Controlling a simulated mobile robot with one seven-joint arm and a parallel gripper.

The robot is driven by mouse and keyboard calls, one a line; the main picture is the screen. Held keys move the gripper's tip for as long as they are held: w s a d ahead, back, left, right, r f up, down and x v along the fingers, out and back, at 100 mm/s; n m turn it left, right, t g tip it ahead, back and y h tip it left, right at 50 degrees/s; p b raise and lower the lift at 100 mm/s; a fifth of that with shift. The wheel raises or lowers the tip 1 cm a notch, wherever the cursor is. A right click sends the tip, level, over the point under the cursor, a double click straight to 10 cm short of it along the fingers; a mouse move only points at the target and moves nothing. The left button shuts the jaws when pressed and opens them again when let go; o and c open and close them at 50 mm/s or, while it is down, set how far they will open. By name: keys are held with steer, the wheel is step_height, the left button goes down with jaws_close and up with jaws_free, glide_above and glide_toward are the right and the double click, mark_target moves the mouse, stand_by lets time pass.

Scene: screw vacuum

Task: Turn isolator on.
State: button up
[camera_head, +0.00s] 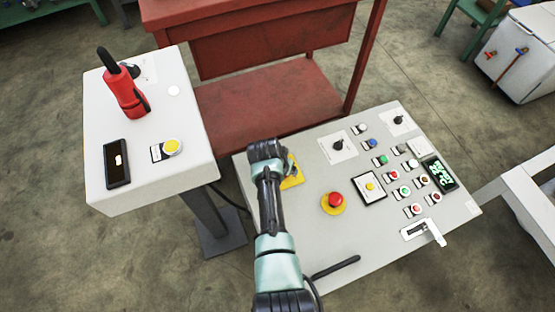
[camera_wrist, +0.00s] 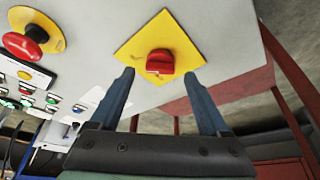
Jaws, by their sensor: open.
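The isolator is a red rotary knob (camera_wrist: 160,62) on a yellow square plate (camera_wrist: 184,47), seen in the wrist view. In the head view the yellow plate (camera_head: 293,172) shows at the left of the control panel, and my arm hides most of it. My gripper (camera_wrist: 164,85) is open, with one finger on each side of the knob in the wrist picture. I cannot tell whether the fingers touch it. In the head view my gripper (camera_head: 280,160) is over the plate, its fingertips not clearly visible.
The control panel (camera_head: 300,240) has a red emergency button (camera_head: 335,199) on a yellow disc, several small buttons, a green display (camera_head: 438,173) and a white handle (camera_head: 435,233). A white box (camera_head: 95,90) with a red handheld device (camera_head: 125,95) stands left. A red table (camera_head: 265,105) is behind.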

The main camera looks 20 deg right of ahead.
steer(key=p+v, duration=0.4)
steer(key=v, duration=0.7)
steer(key=shift+w, duration=0.1)
